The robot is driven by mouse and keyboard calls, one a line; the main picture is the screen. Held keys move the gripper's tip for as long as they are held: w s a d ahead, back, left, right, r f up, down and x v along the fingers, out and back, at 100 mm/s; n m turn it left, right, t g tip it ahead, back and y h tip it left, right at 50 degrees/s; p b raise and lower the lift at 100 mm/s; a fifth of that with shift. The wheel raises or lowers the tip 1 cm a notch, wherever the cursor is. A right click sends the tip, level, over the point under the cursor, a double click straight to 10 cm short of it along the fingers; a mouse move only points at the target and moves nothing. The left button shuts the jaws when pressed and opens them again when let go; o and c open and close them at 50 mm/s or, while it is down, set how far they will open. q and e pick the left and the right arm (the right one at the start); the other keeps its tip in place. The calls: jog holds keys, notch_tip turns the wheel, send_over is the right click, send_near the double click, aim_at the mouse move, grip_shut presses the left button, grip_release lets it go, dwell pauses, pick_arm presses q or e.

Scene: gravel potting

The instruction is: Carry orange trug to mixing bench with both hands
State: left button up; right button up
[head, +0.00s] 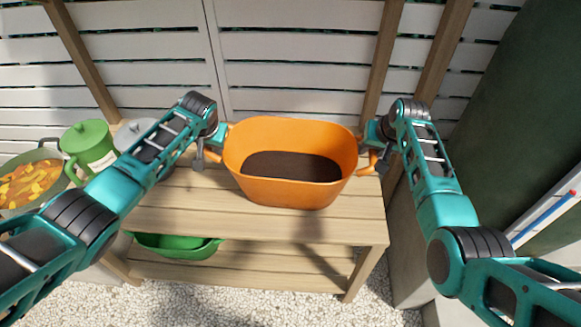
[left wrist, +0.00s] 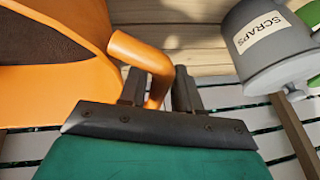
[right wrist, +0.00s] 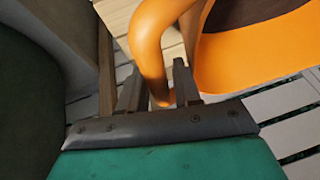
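The orange trug (head: 290,192), part filled with dark soil (head: 290,167), is upright over the slatted wooden bench (head: 180,215). I cannot tell whether its base touches the slats. My left gripper (head: 217,143) is at its left handle; in the left wrist view the handle (left wrist: 150,57) passes between the fingers (left wrist: 158,90), which sit close against both sides. My right gripper (head: 380,150) is at the right handle; in the right wrist view that handle (right wrist: 150,45) runs down between the fingers (right wrist: 158,88). The fingertips are partly hidden by the handles.
Left of the trug stand a grey scraps bin (left wrist: 275,40), a green lidded can (head: 88,145) and a pot of orange and yellow scraps (head: 30,182). A green tub (head: 178,246) is on the lower shelf. A slatted white wall (head: 290,60) stands behind; gravel (head: 225,300) lies in front.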

pick_arm(q)
jog(key=shift+w+a+f, duration=0.1)
jog(key=shift+w+f, duration=0.15)
jog(key=shift+f, duration=0.35)
pick_arm(e)
jog(key=shift+w+a+f, duration=0.1)
jog(key=shift+w+f, duration=0.15)
jog(key=shift+f, duration=0.3)
pick_arm(q)
grip_shut()
pick_arm(e)
grip_shut()
dwell(0.4)
pick_arm(q)
jog(key=shift+r, duration=0.25)
pick_arm(e)
jog(key=shift+r, duration=0.25)
